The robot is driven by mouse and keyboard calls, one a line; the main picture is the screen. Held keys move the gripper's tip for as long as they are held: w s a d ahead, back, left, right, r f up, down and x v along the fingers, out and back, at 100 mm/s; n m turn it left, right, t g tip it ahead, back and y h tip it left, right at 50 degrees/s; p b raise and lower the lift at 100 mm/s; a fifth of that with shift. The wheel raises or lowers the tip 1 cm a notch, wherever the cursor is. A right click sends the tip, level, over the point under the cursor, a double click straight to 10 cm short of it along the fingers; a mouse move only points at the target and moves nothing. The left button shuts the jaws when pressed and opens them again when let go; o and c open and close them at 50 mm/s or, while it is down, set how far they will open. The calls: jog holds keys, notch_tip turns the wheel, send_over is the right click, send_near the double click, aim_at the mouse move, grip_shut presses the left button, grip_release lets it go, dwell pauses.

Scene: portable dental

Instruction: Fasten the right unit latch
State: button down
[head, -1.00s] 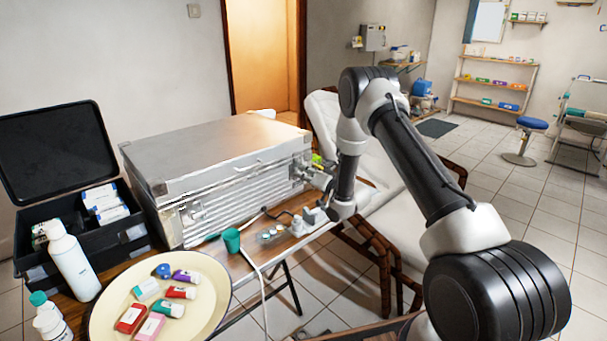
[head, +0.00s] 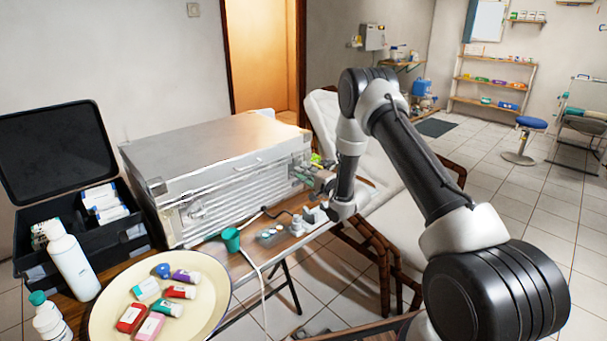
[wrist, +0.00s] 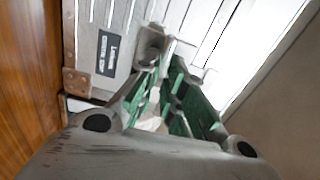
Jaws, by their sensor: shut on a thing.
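The silver metal case (head: 215,145) is the unit, standing with its lid down on the table; its ribbed front also shows in the wrist view (wrist: 120,20). My gripper (head: 303,172) is at the right end of the case front, where the right latch is. In the wrist view my gripper (wrist: 163,72) has its green-lined fingers close together against a small grey metal part, the right latch (wrist: 150,42). The fingers are shut on it and hide much of it. I cannot tell whether the latch is fastened. The left latch (head: 193,208) is on the front's left part.
A green cup (head: 231,240) and small dental items stand in front of the case. A cream plate (head: 105,300) with several small packets is at the front left. An open black box (head: 60,160) is left. A white dental chair (head: 395,230) stands close behind my arm.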

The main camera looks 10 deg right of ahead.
jog(key=shift+m, duration=0.4)
jog(key=c, duration=1.5)
grip_release()
jog(key=v, duration=1.2)
